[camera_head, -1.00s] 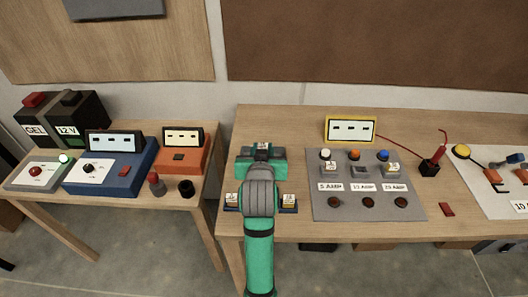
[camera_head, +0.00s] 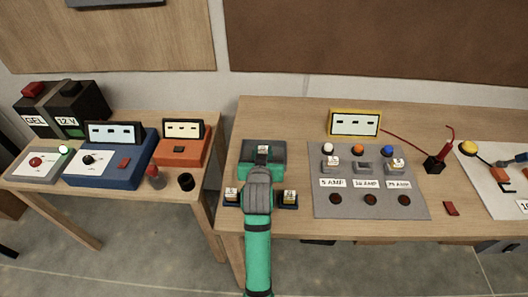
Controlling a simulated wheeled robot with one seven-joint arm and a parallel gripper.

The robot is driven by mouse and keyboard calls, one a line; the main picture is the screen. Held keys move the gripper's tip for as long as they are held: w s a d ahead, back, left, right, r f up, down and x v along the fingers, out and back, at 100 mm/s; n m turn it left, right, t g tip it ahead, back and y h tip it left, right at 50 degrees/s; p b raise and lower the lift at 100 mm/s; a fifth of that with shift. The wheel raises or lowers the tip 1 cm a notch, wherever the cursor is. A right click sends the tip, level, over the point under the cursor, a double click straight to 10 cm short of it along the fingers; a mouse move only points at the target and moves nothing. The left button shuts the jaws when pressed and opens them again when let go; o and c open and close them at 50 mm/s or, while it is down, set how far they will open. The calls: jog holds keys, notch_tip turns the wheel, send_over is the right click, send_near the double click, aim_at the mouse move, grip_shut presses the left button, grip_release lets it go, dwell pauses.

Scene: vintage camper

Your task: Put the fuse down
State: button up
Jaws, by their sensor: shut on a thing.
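My gripper (camera_head: 263,153) is teal and hangs over the left part of the right-hand table. It is shut on a small fuse (camera_head: 263,149), whose pale, orange-marked top shows at the far edge of the hand; the fingers hide the rest. Two similar fuses stand nearer the table's front edge, one left (camera_head: 232,195) and one right (camera_head: 289,197) of my wrist, on a dark holder (camera_head: 287,207) partly hidden by my arm. The grey panel (camera_head: 323,207) to the right has three sockets. The 5 AMP and 25 AMP sockets hold fuses; the middle socket (camera_head: 363,168) looks empty.
A yellow-framed display (camera_head: 355,123) stands behind the panel. A black block with a red probe (camera_head: 434,164) and a small red piece (camera_head: 450,208) lie to its right. The left table (camera_head: 125,205) carries a blue unit (camera_head: 132,170) and an orange unit (camera_head: 180,150). A gap separates the tables.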

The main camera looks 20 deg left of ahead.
jog(key=shift+s+f, duration=0.1)
jog(key=o, duration=1)
jog(key=v, duration=1.2)
